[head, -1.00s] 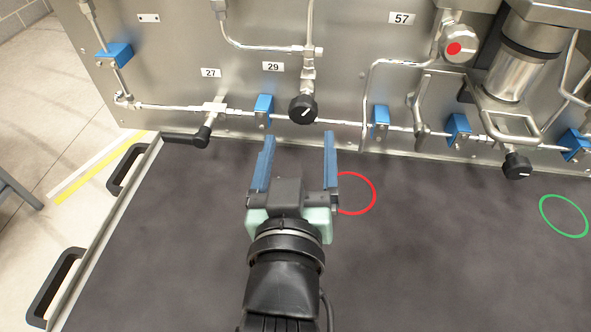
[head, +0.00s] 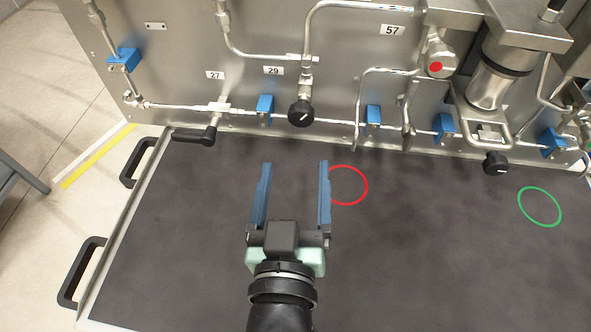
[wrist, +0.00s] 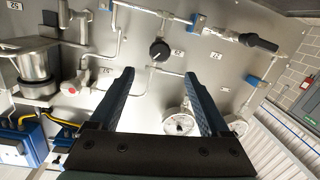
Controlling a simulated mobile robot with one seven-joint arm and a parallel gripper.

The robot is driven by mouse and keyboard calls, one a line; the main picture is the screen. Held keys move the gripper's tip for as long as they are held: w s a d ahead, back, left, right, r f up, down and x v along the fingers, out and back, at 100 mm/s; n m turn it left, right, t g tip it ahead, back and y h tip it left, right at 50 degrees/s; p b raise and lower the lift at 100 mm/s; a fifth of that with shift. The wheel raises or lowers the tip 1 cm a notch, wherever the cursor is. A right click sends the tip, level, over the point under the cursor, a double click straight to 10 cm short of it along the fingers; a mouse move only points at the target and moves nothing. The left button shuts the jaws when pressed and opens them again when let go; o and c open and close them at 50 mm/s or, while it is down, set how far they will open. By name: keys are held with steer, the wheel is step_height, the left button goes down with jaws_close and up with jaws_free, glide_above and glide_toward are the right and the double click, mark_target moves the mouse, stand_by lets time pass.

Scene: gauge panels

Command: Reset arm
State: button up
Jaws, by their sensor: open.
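My gripper (head: 291,196) is open and empty, with its two blue fingers apart above the dark mat (head: 190,230). In the head view its fingertips point toward the steel gauge panel (head: 345,50) but are clear of it. In the wrist view my gripper (wrist: 160,90) shows its fingers spread, with the panel beyond and nothing between them. The rest of my arm runs down to the lower edge of the head view.
On the panel are a black knob (head: 301,113) by label 29, a black lever valve (head: 207,135) by label 27, and another knob (head: 496,162). A red ring (head: 347,185) and a green ring (head: 539,206) mark the mat. Black handles (head: 80,270) line its left edge.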

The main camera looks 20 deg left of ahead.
steer(key=w+d+r+m+t+h+p, duration=0.1)
steer(key=w+d+r+t, duration=0.15)
steer(key=r, duration=0.75)
steer(key=w+d+r+m+t+h, duration=0.1)
steer(key=d+r+t, duration=0.2)
steer(key=r, duration=0.7)
steer(key=w+d+r+m+t+h+p, duration=0.1)
steer(key=w+d+r+t, duration=0.15)
steer(key=r, duration=0.85)
steer(key=s+d+r+m+t+h, duration=0.2)
steer(key=s+d+r+t, duration=0.1)
steer(key=r, duration=0.8)
steer(key=shift+s+d+r+m+h+p, duration=0.2)
steer(key=shift+s+r+m+h+p, duration=0.15)
steer(key=shift+s, duration=0.25)
steer(key=shift+f, duration=0.1)
